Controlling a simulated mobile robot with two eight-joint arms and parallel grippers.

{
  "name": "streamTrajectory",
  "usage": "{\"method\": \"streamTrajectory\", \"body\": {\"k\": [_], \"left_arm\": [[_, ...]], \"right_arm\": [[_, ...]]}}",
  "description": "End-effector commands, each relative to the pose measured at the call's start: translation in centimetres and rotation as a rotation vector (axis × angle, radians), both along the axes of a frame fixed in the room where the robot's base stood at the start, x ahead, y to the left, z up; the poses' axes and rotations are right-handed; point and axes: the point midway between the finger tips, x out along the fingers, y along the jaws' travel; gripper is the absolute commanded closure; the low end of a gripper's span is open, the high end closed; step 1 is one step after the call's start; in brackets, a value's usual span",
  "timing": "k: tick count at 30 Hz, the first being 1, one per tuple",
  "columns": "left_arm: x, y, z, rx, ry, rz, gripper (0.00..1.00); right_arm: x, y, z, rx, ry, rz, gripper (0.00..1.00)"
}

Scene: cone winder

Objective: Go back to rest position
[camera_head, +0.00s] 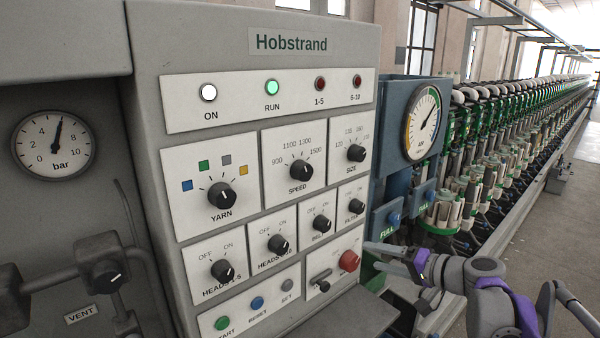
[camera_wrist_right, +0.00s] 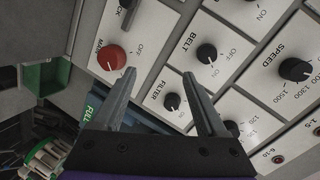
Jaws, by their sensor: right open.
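My right gripper (camera_head: 371,257) is at the lower right edge of the Hobstrand control panel (camera_head: 345,50), just right of the red main knob (camera_head: 349,261). In the right wrist view its two fingers (camera_wrist_right: 158,73) are spread with nothing between them. The red knob (camera_wrist_right: 111,57) lies left of the left finger there, and the filter knob (camera_wrist_right: 172,102) shows beyond the gap between the fingers. I cannot tell how far the fingertips are from the panel. My left gripper is not in view.
The ON lamp (camera_head: 209,92) glows white and the RUN lamp (camera_head: 272,87) green; two red lamps are dark. A ledge (camera_head: 335,318) juts out below the panel. A blue gauge housing (camera_head: 395,150) and a long spindle row (camera_head: 480,150) stand right. Open floor (camera_head: 560,220) lies far right.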

Motion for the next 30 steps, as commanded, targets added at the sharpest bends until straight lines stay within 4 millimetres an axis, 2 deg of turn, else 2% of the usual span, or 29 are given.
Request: {"method": "streamTrajectory", "body": {"k": [1,3,5,6,9,12,15,18,21,30], "left_arm": [[0.0,0.0,0.0,0.0,0.0,0.0,0.53],[0.0,0.0,0.0,0.0,0.0,0.0,0.53],[0.0,0.0,0.0,0.0,0.0,0.0,0.53],[0.0,0.0,0.0,0.0,0.0,0.0,0.53],[0.0,0.0,0.0,0.0,0.0,0.0,0.53],[0.0,0.0,0.0,0.0,0.0,0.0,0.53],[0.0,0.0,0.0,0.0,0.0,0.0,0.53],[0.0,0.0,0.0,0.0,0.0,0.0,0.53],[0.0,0.0,0.0,0.0,0.0,0.0,0.53],[0.0,0.0,0.0,0.0,0.0,0.0,0.53]], "right_arm": [[-2.9,2.5,-2.0,-0.075,0.055,0.032,0.25],[-6.8,4.8,-5.0,-0.195,0.129,0.062,0.25],[-10.3,6.1,-7.7,-0.3,0.185,0.085,0.25],[-12.6,6.7,-9.4,-0.373,0.216,0.097,0.25],[-18.4,7.2,-13.7,-0.559,0.28,0.121,0.25],[-23.4,6.6,-17.5,-0.739,0.315,0.134,0.25],[-27.1,5.4,-20.3,-0.889,0.327,0.136,0.25],[-29.4,4.3,-22.2,-0.996,0.326,0.134,0.25],[-30.6,3.6,-23.1,-1.058,0.322,0.131,0.25],[-30.8,3.4,-23.4,-1.074,0.321,0.129,0.25]]}}
